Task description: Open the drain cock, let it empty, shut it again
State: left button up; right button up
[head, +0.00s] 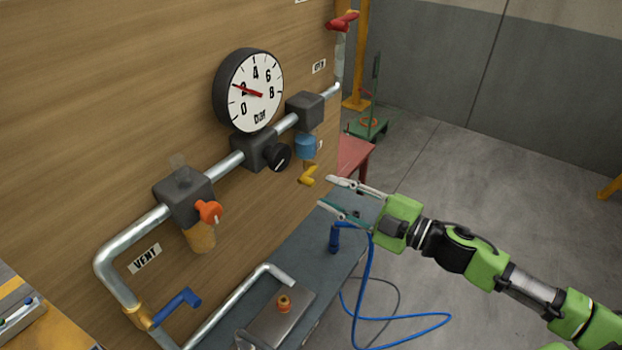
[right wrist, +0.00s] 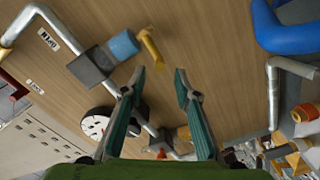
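The yellow lever (head: 308,176), which looks like the drain cock, sits under a blue cylinder (head: 306,147) below a dark block on the pipe. The lever also shows in the right wrist view (right wrist: 150,46), beyond the fingertips and beside the blue cylinder (right wrist: 123,45). My right gripper (head: 326,192) is open and empty, its fingertips just right of the lever and apart from it. In the right wrist view its two fingers (right wrist: 160,82) are spread, with bare board between them. I cannot tell whether the cock is open. My left gripper is not in view.
A dial gauge (head: 249,90) points near 2. An orange knob (head: 209,212), a black knob (head: 278,157), a blue lever (head: 177,301) and a red handle (head: 342,21) are on the pipework. A blue hose (head: 366,290) hangs below my right gripper. Open floor lies right.

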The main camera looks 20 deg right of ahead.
aim_at(311, 180)
jog(key=shift+p+x, duration=1.1)
jog(key=shift+x, duration=2)
grip_shut()
